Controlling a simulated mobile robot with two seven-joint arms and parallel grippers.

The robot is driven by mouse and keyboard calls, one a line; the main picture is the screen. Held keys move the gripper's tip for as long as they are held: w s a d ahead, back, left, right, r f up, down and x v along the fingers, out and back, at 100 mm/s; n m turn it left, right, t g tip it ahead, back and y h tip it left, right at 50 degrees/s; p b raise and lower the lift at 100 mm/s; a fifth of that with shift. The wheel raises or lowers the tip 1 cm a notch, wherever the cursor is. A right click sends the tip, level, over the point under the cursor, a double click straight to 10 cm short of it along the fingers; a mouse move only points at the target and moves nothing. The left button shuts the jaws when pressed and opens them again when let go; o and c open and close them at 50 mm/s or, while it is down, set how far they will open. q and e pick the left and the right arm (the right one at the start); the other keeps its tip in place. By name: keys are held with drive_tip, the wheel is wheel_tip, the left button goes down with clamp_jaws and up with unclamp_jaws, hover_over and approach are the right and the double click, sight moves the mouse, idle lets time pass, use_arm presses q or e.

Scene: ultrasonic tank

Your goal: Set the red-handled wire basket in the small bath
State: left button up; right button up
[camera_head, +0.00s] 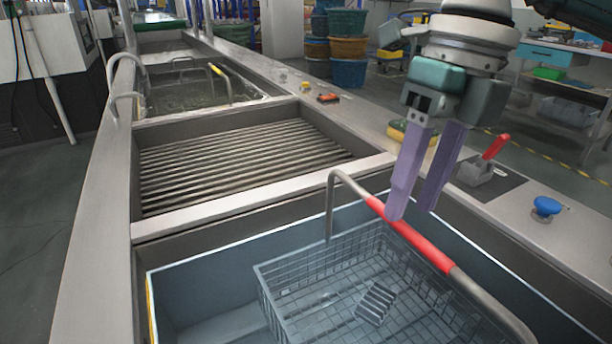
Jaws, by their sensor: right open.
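The wire basket (322,268) with the red handle (425,245) sits inside the near blue-grey bath (205,268) at the bottom of the head view. Its tall bent handle rises above the bath rim. A ribbed metal part (375,302) lies in it. My right gripper (411,212) is open, with its two purple fingers pointing down at the red grip. One finger overlaps the grip in the picture; I cannot tell whether the fingers straddle it. A farther bath (262,97) holds liquid and a yellow-marked handle (217,70). Which bath counts as small is unclear. My left gripper is not in view.
A ribbed drain section (240,160) lies between the two baths. On the right ledge are a red lever (495,146), a blue knob (546,206) and a yellow sponge-like block (398,131). Bent pipes (127,85) rise at the far left rim. The drain section is empty.

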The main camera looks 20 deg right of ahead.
drive_tip(key=r, duration=0.4)
drive_tip(key=shift+d+r, duration=0.3)
drive_tip(key=shift+d, duration=0.1)
drive_tip(key=shift+a, duration=0.1)
